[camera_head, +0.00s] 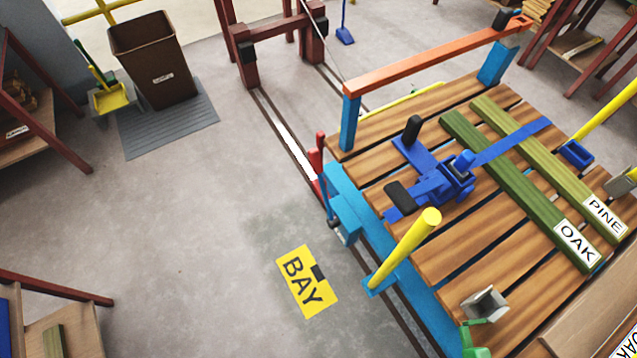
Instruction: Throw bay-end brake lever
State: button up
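A trolley with a wooden slatted deck (400,258) and a blue end frame (349,212) stands on floor rails at the right. A slim red upright piece (320,160), which looks like a brake lever, stands at the trolley's left end, just above the blue frame. It looks nearly upright; its lower part is partly hidden by the frame. A yellow floor plate marked BAY (307,282) lies left of the trolley. My gripper is not in view, so nothing shows it touching the lever.
Green boards marked OAK (520,190) and PINE (550,170) lie on the deck under a blue strap and ratchet (440,185). An orange bar (430,62) spans blue posts. A yellow post (405,248) rises nearby. A brown bin (153,62) stands upper left.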

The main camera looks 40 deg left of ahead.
aim_at(316, 158)
jog(key=u, duration=1.65)
jog(key=i, duration=0.4)
